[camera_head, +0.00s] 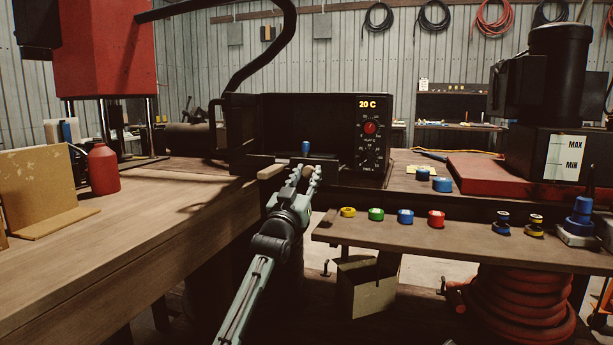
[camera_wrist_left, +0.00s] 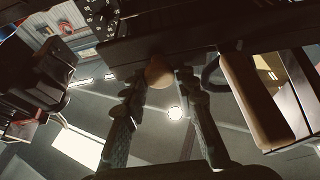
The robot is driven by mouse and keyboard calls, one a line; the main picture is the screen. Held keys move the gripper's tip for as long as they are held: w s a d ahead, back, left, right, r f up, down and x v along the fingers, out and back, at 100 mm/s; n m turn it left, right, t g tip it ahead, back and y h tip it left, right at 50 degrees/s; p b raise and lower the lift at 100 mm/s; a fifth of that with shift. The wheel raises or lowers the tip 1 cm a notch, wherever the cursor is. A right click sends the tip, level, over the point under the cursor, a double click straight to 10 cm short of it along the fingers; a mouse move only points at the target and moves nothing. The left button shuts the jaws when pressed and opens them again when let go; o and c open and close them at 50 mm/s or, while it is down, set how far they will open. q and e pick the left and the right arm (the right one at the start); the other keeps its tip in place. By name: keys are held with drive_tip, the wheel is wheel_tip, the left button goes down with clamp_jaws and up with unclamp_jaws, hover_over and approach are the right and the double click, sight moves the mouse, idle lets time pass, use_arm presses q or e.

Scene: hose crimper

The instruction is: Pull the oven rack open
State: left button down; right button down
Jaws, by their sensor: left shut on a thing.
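The black oven (camera_head: 320,101) stands on the bench at the centre, its front open, with a "20 C" display and a red knob at its right. A small blue part (camera_head: 305,147) shows low in the opening. My left gripper (camera_head: 306,174) is just in front of the oven's lower edge, shut on a tan wooden handle. In the left wrist view the handle's rounded end (camera_wrist_left: 160,72) shows between the two fingertips (camera_wrist_left: 161,82), under a dark edge. The rack itself is mostly hidden in the dark. My right gripper is not in view.
A wooden bench (camera_head: 130,220) with a red bottle (camera_head: 103,169) lies to the left. A shelf (camera_head: 460,242) with several coloured rings stands close on the right. A pale wooden piece (camera_head: 271,172) sits just left of the gripper. The space before the oven is open.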

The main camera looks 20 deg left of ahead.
use_arm(q)
drive_tip(key=c, duration=1.2)
unclamp_jaws()
drive_tip(key=v, duration=1.2)
drive_tip(key=s+f+g, duration=0.4)
drive_tip(key=f, duration=0.8)
drive_tip(key=s+a+f+g+y, duration=0.1)
drive_tip(key=s+f+g, duration=0.3)
drive_tip(key=f, duration=0.9)
drive_tip(key=s+f+g, duration=0.3)
drive_tip(key=s+f, duration=0.2)
drive_tip(key=f, duration=0.7)
drive_tip(key=s+f+g, duration=0.2)
drive_tip(key=s+f, duration=0.4)
drive_tip(key=s, duration=0.3)
drive_tip(key=s+a+f+g, duration=0.1)
drive_tip(key=s+f+g, duration=0.2)
drive_tip(key=s+f, duration=0.3)
drive_tip(key=s+a+f+m+g+y, duration=0.1)
drive_tip(key=s+f+g, duration=0.2)
drive_tip(key=s+f, duration=0.4)
drive_tip(key=shift+s+a, duration=0.15)
drive_tip(key=shift+s, duration=1.25)
drive_tip(key=shift+s+a, duration=0.1)
drive_tip(key=shift+s, duration=1.3)
